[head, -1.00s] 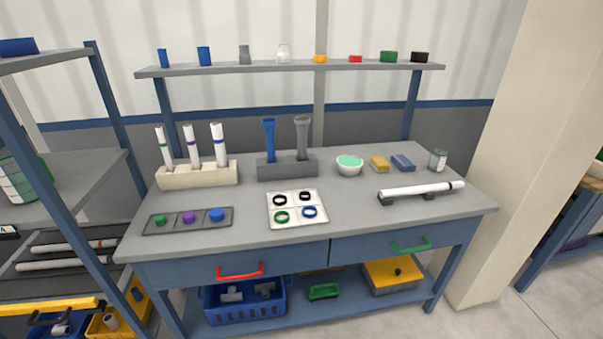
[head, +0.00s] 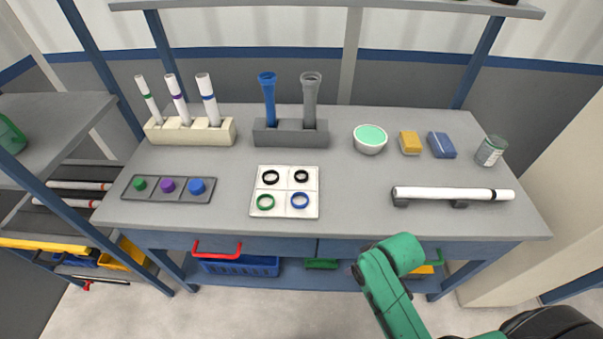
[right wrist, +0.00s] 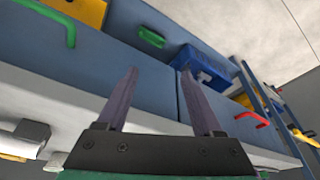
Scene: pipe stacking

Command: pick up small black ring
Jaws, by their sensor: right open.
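Two black rings lie in the top compartments of a white tray (head: 284,191) on the workbench in the head view. The right one (head: 301,181) looks slightly smaller than the left one (head: 270,183). A green ring (head: 265,208) and a blue ring (head: 299,207) lie below them. My right gripper (right wrist: 158,72) is open and empty in the right wrist view, in front of the bench's drawer fronts. It is away from the rings, which that view does not show. My green right arm shows at the lower right of the head view. My left gripper is not in view.
A white pipe (head: 445,193) lies on supports at the bench's right. A bowl (head: 370,147), pipe holders (head: 190,133) and a tray of coloured caps (head: 150,195) stand around the white tray. Drawer handles (head: 217,255) stick out in front.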

